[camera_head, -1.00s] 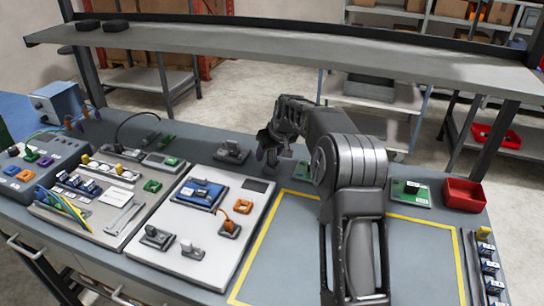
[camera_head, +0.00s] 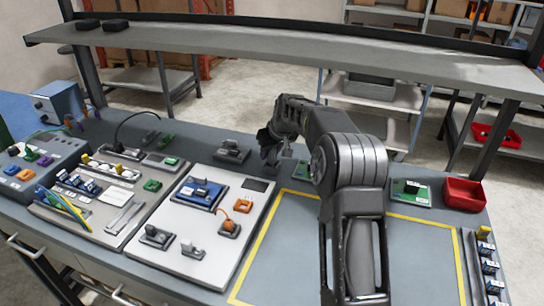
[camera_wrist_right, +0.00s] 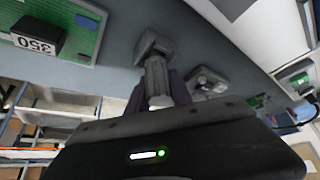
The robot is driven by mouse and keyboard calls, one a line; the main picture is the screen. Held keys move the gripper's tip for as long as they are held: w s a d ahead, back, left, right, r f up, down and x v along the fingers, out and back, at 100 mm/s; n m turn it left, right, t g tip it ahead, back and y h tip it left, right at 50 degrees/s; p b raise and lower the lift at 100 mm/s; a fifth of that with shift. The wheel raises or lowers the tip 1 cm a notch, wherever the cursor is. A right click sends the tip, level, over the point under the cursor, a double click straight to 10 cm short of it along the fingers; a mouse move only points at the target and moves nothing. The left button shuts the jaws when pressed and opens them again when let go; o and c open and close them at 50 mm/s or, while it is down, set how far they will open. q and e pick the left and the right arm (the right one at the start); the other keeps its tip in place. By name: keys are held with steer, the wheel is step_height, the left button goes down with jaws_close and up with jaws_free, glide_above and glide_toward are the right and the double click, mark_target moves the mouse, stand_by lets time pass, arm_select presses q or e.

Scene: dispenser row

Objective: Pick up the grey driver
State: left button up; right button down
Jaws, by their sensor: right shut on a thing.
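My right gripper (camera_head: 268,150) is low over the back middle of the bench, just right of a grey block-like fixture. In the right wrist view its purple-grey fingers (camera_wrist_right: 158,88) are shut on a grey, ribbed upright piece, which I take to be the grey driver (camera_wrist_right: 156,78). A wider grey block (camera_wrist_right: 153,45) sits at the far end of it; I cannot tell whether they are joined or only touching. In the head view the driver is mostly hidden by my gripper. My left gripper is not in view.
The grey fixture (camera_head: 232,151) stands close left of my gripper. A white panel (camera_head: 190,262) with a blue module (camera_head: 201,194) lies nearer. A yellow-taped area (camera_head: 290,250), a green board (camera_head: 408,191) and a red bin (camera_head: 464,194) are to the right. A shelf (camera_head: 300,54) spans above.

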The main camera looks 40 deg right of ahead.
steer(key=shift+r, duration=0.2)
stand_by(0.3)
steer(key=shift+r, duration=0.45)
step_height(320, 180, up, 2)
steer(key=shift+r+b, duration=0.1)
steer(key=shift+b, duration=0.35)
steer(key=s+a+b, duration=0.1)
steer(key=s, duration=0.4)
steer(key=s+a+b, duration=0.1)
steer(key=s+b, duration=0.1)
steer(key=s, duration=0.4)
steer(key=s+a+b, duration=0.1)
steer(key=s+b, duration=0.1)
steer(key=s, duration=0.3)
steer(key=shift+s, duration=0.25)
steer(key=shift+s+a, duration=0.1)
steer(key=shift+s, duration=0.55)
steer(key=c, duration=1.7)
jaws_free()
steer(key=shift+c, duration=0.2)
jaws_close()
